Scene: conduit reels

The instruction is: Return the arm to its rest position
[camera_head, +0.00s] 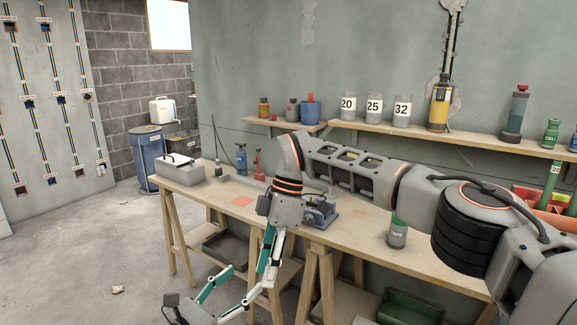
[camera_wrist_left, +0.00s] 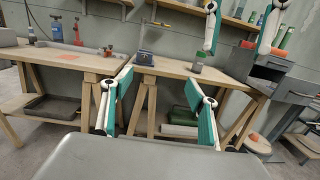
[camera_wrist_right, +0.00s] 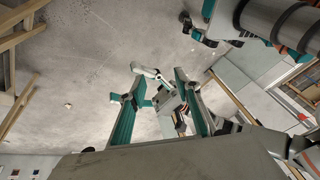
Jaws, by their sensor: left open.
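My right arm (camera_head: 345,168) comes in from the right of the head view and reaches across the workbench, with its wrist bent down. My right gripper (camera_head: 266,277) hangs down at the bench's front edge. Its fingers stand apart with nothing between them in the right wrist view (camera_wrist_right: 155,95). My left gripper (camera_head: 247,280) is low at the bottom of the head view, in front of the bench. It is open and empty in the left wrist view (camera_wrist_left: 160,85). The two grippers overlap in the head view; I cannot tell whether they touch.
The wooden workbench (camera_head: 222,203) holds a grey box (camera_head: 182,173), a blue vise (camera_head: 322,214) and a green-topped can (camera_head: 397,233). A wall shelf (camera_head: 372,132) carries several jars and bottles. A blue drum (camera_head: 146,158) stands at the left. The floor (camera_head: 95,245) left of the bench is mostly clear.

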